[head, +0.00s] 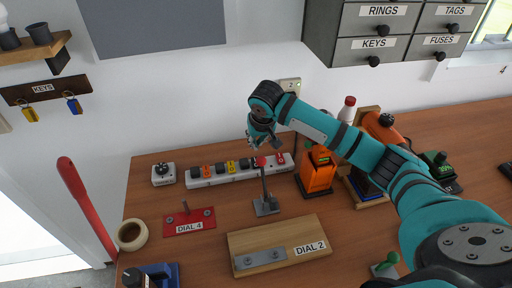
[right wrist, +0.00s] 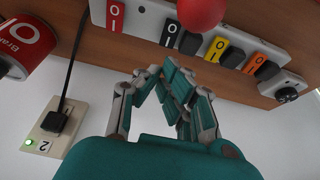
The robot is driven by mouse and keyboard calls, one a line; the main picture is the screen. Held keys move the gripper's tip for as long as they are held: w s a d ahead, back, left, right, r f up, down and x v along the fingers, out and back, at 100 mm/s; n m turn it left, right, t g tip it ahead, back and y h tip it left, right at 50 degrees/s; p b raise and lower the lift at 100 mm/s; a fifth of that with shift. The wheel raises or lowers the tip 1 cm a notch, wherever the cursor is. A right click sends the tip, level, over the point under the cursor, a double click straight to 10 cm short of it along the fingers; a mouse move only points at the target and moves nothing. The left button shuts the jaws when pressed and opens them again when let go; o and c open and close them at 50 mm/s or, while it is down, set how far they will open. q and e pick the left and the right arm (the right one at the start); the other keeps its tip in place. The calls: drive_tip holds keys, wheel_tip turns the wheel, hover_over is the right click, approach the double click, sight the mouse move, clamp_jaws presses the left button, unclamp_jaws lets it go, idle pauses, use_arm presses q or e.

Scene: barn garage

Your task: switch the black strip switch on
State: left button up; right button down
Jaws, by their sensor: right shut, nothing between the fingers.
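The white power strip (head: 225,175) lies near the back wall, with several coloured rocker switches and black plugs. In the right wrist view its black switch (right wrist: 171,32), marked O and I, sits between the red switch (right wrist: 115,14) and a black plug (right wrist: 190,43). I cannot tell which side is pressed. In the head view my arm and the red-knobbed lever crowd that part. My right gripper (head: 264,144) is shut and empty, just above and behind the strip. Its fingers (right wrist: 168,80) show apart from the black switch. My left gripper is not in view.
A lever with a red knob (head: 260,162) stands in front of the strip, close to my gripper. A wall outlet (right wrist: 52,128) with a plugged cord is behind. An orange charger (head: 317,175) stands to the right. A DIAL 2 board (head: 290,232) lies in front.

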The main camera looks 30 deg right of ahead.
drive_tip(key=p+x, duration=0.1)
drive_tip(key=x, duration=0.4)
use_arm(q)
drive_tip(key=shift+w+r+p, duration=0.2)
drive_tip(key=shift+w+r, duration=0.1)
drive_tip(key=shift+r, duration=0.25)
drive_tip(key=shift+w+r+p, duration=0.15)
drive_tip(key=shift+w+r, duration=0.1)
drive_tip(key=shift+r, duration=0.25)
use_arm(e)
drive_tip(key=shift+f, duration=0.95)
drive_tip(key=shift+w, duration=0.1)
